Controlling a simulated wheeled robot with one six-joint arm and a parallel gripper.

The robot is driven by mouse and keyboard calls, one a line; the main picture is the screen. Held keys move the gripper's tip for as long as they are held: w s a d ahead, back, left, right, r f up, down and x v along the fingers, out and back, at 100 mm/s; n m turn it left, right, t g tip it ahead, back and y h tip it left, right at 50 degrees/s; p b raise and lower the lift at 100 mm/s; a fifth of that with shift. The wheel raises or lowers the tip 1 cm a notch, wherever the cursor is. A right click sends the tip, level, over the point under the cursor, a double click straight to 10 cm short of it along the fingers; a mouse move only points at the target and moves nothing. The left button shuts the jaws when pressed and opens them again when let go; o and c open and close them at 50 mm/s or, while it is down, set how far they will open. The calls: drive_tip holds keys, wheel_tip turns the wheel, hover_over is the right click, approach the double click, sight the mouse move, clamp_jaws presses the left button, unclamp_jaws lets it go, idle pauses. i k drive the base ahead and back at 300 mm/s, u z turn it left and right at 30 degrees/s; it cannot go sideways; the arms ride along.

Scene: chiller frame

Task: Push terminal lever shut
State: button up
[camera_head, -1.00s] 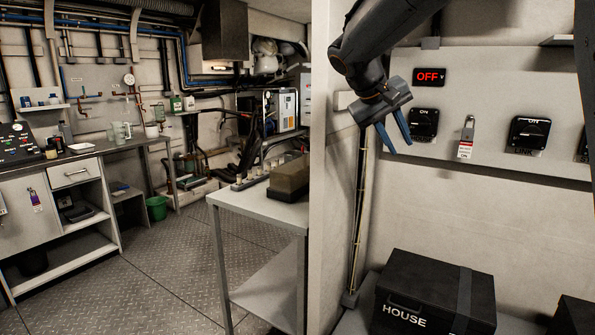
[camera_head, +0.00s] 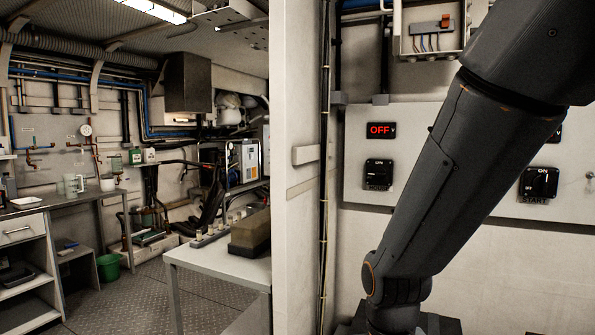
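A small grey terminal block (camera_head: 425,29) sits in an open box (camera_head: 455,42) high on the wall, at the top of the view. Several coloured wires run down from the block. An orange lever (camera_head: 446,20) stands up at the block's right end; it is too small to tell its exact angle. My arm crosses the right half of the view, from the upper right down to the bottom centre. My gripper is not in view, so its opening and its place relative to the lever are hidden.
A panel below the box carries a red OFF display (camera_head: 381,129) and black rotary switches, one at the left (camera_head: 378,174) and one at the right (camera_head: 539,183). A wall edge (camera_head: 296,200) stands left of the panel. A table (camera_head: 215,262) stands beyond it.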

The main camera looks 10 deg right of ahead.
sight(445, 17)
drive_tip(key=u, duration=1.9)
drive_tip(key=i, duration=0.9)
drive_tip(key=z, duration=2.95)
